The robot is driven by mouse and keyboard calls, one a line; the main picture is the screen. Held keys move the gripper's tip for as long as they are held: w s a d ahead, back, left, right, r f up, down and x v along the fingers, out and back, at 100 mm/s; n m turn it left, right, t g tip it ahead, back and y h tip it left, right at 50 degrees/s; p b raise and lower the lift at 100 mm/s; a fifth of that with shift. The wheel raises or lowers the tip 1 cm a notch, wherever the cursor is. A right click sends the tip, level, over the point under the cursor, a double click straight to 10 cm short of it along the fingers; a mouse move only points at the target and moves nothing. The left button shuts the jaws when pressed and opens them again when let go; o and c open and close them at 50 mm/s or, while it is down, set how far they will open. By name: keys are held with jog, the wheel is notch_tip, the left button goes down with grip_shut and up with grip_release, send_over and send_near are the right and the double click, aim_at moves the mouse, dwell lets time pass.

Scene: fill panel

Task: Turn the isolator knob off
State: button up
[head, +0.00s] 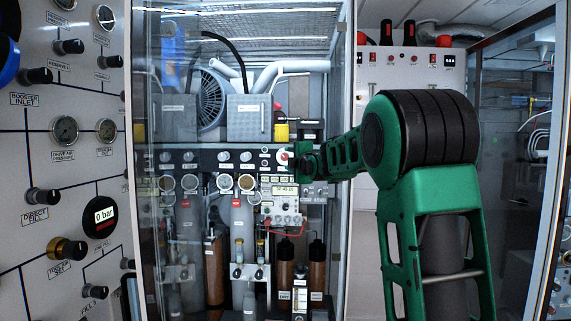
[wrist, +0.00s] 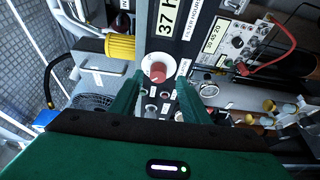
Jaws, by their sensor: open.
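A red knob (wrist: 158,75) on a white round plate, seemingly the isolator knob, sits on the dark panel in the wrist view. Its label cannot be read, so its setting is unclear. In the head view the white plate (head: 283,157) shows just left of my gripper (head: 297,158). In the wrist view my gripper (wrist: 160,80) is open, with one green finger on each side of the knob. The fingers look apart from it, but I cannot tell how far the tips are from the panel.
A yellow cylinder (wrist: 120,46) stands beside the knob, above the left finger. A meter box with a display (wrist: 228,40) and a red lead are to the right. Gauges and smaller knobs crowd the panel.

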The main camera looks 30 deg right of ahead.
jog(key=s+a, duration=0.1)
jog(key=s, duration=0.6)
jog(key=shift+s+a, duration=0.3)
jog(key=shift+a, duration=0.05)
jog(key=s+a+f+m+g, duration=0.1)
jog(key=s+f+m+g, duration=0.9)
jog(key=s+f, duration=1.1)
jog(key=s+a+f+m+g+y, duration=0.1)
jog(key=s+a+f+m+g, duration=0.1)
jog(key=s, duration=0.7)
jog(key=s+a+f+m+g+y, duration=0.1)
jog(key=s+a+f+m+g, duration=0.2)
jog(key=s+f+m, duration=0.3)
jog(key=s+a+f+m+g+y, duration=0.1)
jog(key=s+f, duration=0.5)
jog(key=s, duration=0.6)
jog(key=a+m+g, duration=0.1)
jog(key=a+m, duration=0.1)
jog(key=m, duration=0.1)
jog(key=shift+a+g+y, duration=0.3)
jog(key=shift+a+g, duration=0.1)
jog(key=shift+s, duration=0.1)
